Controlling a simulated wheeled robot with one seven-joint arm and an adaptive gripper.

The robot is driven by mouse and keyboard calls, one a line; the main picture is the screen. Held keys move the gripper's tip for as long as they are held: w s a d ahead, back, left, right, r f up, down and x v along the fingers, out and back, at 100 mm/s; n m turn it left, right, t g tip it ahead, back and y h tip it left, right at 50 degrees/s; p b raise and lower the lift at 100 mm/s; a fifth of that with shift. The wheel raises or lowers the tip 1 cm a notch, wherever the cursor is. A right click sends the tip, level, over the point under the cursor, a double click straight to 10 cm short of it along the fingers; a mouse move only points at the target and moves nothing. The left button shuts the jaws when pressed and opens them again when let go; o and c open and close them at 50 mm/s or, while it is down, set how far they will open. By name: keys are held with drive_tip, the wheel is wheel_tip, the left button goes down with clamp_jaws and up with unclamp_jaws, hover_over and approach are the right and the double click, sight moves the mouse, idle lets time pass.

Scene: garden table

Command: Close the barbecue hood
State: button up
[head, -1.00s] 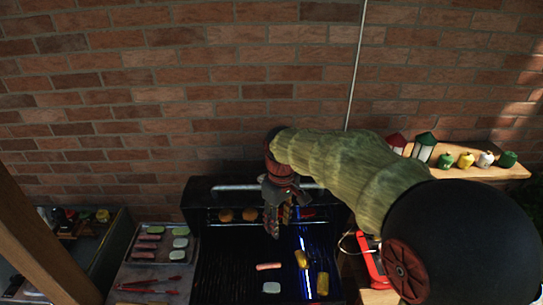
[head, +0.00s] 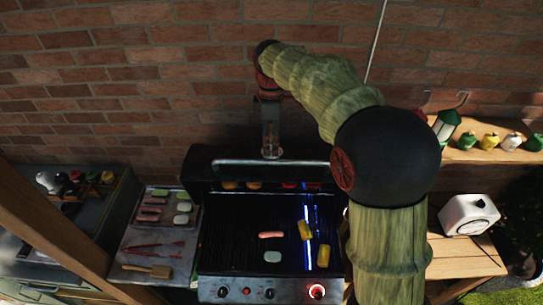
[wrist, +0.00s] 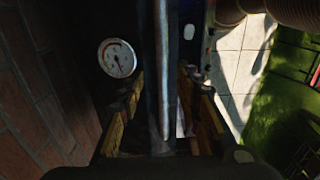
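The barbecue hood (head: 197,165) stands open, tilted back behind the grill grate (head: 235,225). Its metal handle (head: 305,162) runs along its upper edge. My gripper (head: 271,153) points down at the middle of this handle from above. In the wrist view the bar of the handle (wrist: 165,80) passes between the two spread fingers of my gripper (wrist: 162,125). I see gaps beside the bar, but cannot tell whether a finger touches it. A round dial (wrist: 118,57) on the hood shows left of the bar.
At right are a wooden side table (head: 455,262), a white appliance (head: 468,214) and a shelf of small pots (head: 465,155). A brick wall stands close behind.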

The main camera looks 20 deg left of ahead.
drive_tip(key=p, duration=0.1)
hover_over(272, 171)
drive_tip(key=shift+s+a+f, duration=0.1)
drive_tip(key=shift+s+f, duration=0.05)
drive_tip(key=shift+f, duration=1.5)
drive_tip(key=shift+s+a+f, duration=0.1)
drive_tip(key=shift+f, duration=1.55)
drive_tip(key=shift+c, duration=0.8)
clamp_jaws()
